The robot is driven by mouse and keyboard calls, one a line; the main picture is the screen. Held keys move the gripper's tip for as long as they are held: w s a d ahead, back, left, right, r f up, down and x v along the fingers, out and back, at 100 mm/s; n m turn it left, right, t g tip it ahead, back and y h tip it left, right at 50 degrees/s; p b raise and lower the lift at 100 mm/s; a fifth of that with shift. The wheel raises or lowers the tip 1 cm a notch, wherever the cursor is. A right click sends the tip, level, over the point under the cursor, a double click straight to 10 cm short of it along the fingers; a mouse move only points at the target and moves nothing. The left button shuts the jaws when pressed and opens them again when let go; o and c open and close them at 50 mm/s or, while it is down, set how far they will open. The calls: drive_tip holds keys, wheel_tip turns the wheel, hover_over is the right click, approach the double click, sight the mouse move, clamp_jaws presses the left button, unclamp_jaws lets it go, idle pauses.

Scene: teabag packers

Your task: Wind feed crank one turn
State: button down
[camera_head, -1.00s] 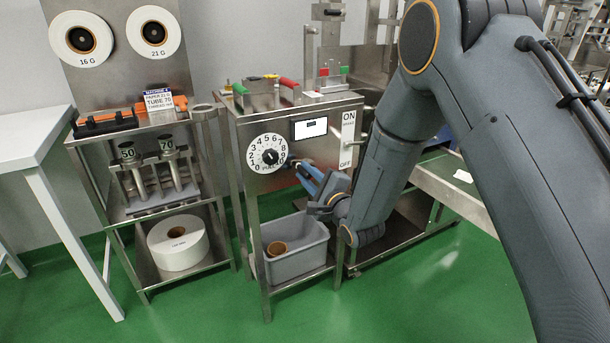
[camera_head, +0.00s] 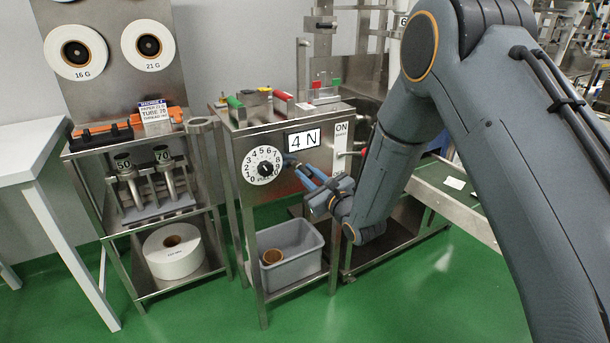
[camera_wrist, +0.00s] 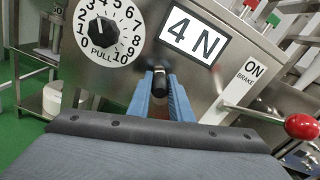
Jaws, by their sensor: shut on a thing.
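The feed crank's dark handle (camera_wrist: 160,77) shows between my blue finger pads in the wrist view. My gripper (camera_head: 294,163) is shut on it, just right of the dial on the machine's front panel. My fingers hide most of the crank. The white dial (camera_head: 262,166), numbered 0 to 10 and marked PULL, has a black knob; it also shows in the wrist view (camera_wrist: 124,41). The display (camera_head: 303,140) above my gripper reads "4 N".
A lever with a red ball (camera_wrist: 302,126) sticks out near the ON/BRAKE plate (camera_wrist: 247,77), right of my gripper. A grey bin (camera_head: 290,262) stands on the shelf below. A steel rack (camera_head: 150,230) holding a white roll (camera_head: 172,258) stands at left.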

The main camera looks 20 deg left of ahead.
drive_tip(key=shift+d+m, duration=0.1)
drive_tip(key=shift+m, duration=0.3)
drive_tip(key=c, duration=1.6)
unclamp_jaws()
drive_tip(key=v, duration=0.7)
drive_tip(key=shift+s+d, duration=0.15)
drive_tip(key=shift+d, duration=0.15)
